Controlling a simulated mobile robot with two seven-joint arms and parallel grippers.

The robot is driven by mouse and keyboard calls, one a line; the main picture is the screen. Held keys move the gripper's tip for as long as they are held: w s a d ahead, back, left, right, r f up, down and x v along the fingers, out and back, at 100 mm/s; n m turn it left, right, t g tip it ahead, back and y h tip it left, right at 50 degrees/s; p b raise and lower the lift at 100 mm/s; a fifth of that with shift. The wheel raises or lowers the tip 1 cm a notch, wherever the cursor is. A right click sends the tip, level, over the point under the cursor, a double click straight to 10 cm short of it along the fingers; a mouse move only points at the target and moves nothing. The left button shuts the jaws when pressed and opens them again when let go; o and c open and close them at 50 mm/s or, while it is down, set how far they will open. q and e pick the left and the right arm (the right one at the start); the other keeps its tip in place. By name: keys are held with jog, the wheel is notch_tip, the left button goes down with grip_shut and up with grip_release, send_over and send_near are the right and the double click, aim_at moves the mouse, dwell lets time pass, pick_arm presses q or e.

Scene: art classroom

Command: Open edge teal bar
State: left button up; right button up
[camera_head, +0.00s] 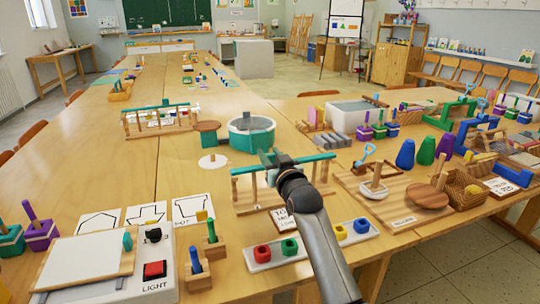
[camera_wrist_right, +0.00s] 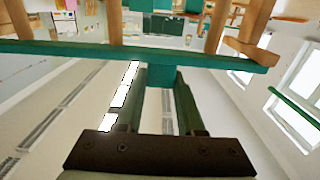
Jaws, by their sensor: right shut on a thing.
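A teal bar (camera_head: 312,160) lies across the top of a low wooden frame (camera_head: 244,198) with upright posts, near the middle of the table. My right arm reaches in from the front, and my right gripper (camera_head: 270,157) is at the bar, left of its middle. In the right wrist view the bar (camera_wrist_right: 90,49) runs across the top of the picture. A teal block (camera_wrist_right: 160,74) below the bar sits between the two fingers (camera_wrist_right: 161,100), which are shut on it. My wrist hides part of the frame. My left gripper is not in view.
A white tray (camera_head: 320,243) of coloured blocks lies just in front. A round teal basin (camera_head: 252,143) stands behind, and a second teal-barred frame (camera_head: 158,133) is at the left back. A wooden board (camera_head: 350,184) with pegs is close on the right. Bare table shows left of the frame.

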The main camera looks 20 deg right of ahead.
grip_shut()
dwell(0.7)
jog(key=shift+w, duration=0.1)
